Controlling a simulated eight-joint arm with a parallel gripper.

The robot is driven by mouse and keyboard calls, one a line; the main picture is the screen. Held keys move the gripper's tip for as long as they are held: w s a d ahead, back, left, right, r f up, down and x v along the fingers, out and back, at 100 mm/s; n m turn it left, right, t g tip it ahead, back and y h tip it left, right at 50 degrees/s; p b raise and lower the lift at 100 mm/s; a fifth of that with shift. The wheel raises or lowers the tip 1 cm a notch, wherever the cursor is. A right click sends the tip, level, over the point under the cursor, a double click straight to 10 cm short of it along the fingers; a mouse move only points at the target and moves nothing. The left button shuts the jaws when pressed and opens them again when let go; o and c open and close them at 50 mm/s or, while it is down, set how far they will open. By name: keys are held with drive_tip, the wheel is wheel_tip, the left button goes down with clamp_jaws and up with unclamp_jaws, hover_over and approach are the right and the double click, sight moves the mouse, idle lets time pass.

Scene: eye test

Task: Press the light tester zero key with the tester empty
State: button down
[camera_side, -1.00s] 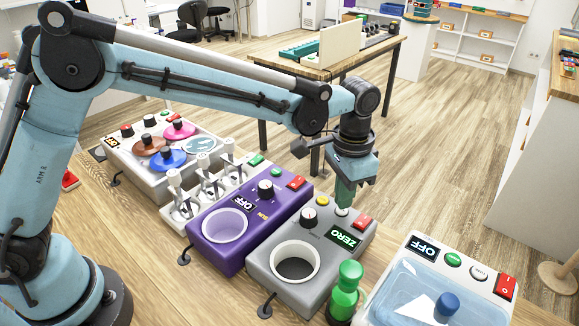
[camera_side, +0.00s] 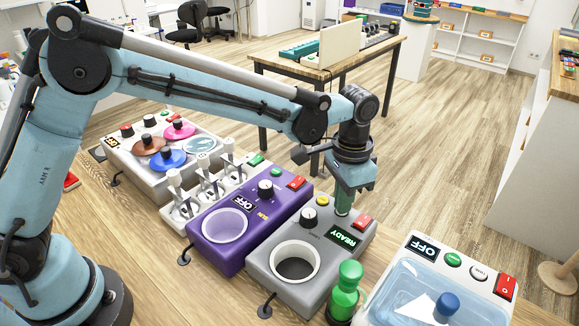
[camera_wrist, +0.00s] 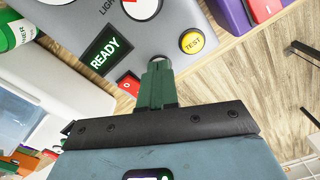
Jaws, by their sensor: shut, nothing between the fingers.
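The light tester (camera_side: 322,277) is a grey box with a round white-rimmed well (camera_side: 294,262) that looks dark and empty. Its display (camera_side: 346,236) reads READY in green, and the same display in the wrist view (camera_wrist: 104,47) reads READY too. My gripper (camera_side: 342,211) points down with its green fingers shut and empty. In the wrist view the fingertips (camera_wrist: 157,66) are at the tester's panel, between the red switch (camera_wrist: 129,83) and the yellow TEST key (camera_wrist: 193,41). The fingertips hide the zero key; I cannot tell whether they touch it.
A green bottle (camera_side: 346,287) stands close to the tester's front right. A purple device (camera_side: 218,252) with an OFF display sits at its left. A white-and-blue device (camera_side: 402,285) is at the right.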

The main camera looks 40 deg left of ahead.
drive_tip(key=shift+r, duration=0.1)
wheel_tip(320, 180, up, 8)
idle(0.9)
drive_tip(key=shift+a, duration=0.1)
drive_tip(key=s+a+n+t, duration=0.2)
drive_tip(key=s+a, duration=0.3)
drive_tip(key=a, duration=0.2)
drive_tip(key=s+a+n+t, duration=0.2)
drive_tip(key=s+a, duration=0.2)
drive_tip(key=a, duration=0.2)
drive_tip(key=s+a+n+t, duration=0.2)
drive_tip(key=s+a+t, duration=0.1)
drive_tip(key=s+a, duration=0.2)
drive_tip(key=shift+s+a, duration=0.2)
drive_tip(key=shift+a, duration=0.45)
drive_tip(key=shift+s+a, duration=0.15)
drive_tip(key=shift+a, duration=0.5)
